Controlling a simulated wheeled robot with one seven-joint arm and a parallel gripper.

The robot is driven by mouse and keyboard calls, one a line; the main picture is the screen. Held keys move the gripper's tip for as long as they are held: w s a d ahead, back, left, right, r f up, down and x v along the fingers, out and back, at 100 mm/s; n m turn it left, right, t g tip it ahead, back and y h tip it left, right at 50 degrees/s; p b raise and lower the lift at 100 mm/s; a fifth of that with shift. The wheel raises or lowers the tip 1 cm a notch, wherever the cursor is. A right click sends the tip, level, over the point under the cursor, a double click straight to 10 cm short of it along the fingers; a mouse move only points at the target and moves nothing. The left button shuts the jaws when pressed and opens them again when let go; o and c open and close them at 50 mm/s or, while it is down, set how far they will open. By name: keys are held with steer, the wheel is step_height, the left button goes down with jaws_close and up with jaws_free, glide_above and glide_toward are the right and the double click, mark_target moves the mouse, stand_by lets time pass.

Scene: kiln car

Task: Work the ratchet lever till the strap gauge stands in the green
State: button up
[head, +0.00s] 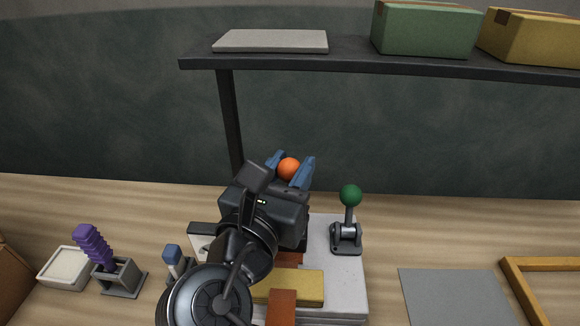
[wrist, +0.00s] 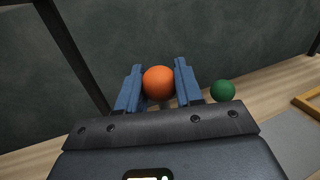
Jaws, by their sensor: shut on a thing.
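My gripper (head: 291,172) is shut on an orange ball knob (head: 289,168), with one blue finger on each side of it. In the wrist view the orange knob (wrist: 159,83) sits between the blue fingers of my gripper (wrist: 160,84), and a short piece of stem shows below it. A lever with a green ball knob (head: 350,196) stands upright on a dark bracket to the right; its green knob also shows in the wrist view (wrist: 223,91). My arm hides the orange knob's base and part of the grey plate (head: 344,290). I cannot make out the strap gauge.
A dark shelf (head: 350,58) with boxes runs above and behind. A yellow block (head: 300,287) and an orange-brown strip (head: 281,305) lie on the plate. A purple-handled tool (head: 93,244), a white tray (head: 62,268) and a blue-topped piece (head: 172,254) stand left. A grey mat (head: 455,297) lies right.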

jaws_close()
steer(key=shift+s, duration=0.1)
steer(key=s+t+b, duration=0.1)
steer(key=b, duration=0.1)
steer(key=m+t+h+b, duration=0.1)
steer(key=b, duration=0.1)
steer(key=s+t+b, duration=0.1)
steer(key=b, duration=0.1)
steer(key=shift+s+f+m+t+h, duration=0.3)
steer(key=shift+f+m, duration=0.05)
steer(key=shift+m, duration=0.05)
steer(key=s+t+h+b, duration=0.1)
steer(key=b, duration=0.1)
steer(key=shift+r+m+b, duration=0.1)
steer(key=shift+m+b, duration=0.3)
steer(key=shift+s+r, duration=0.1)
steer(key=o, duration=1)
jaws_free()
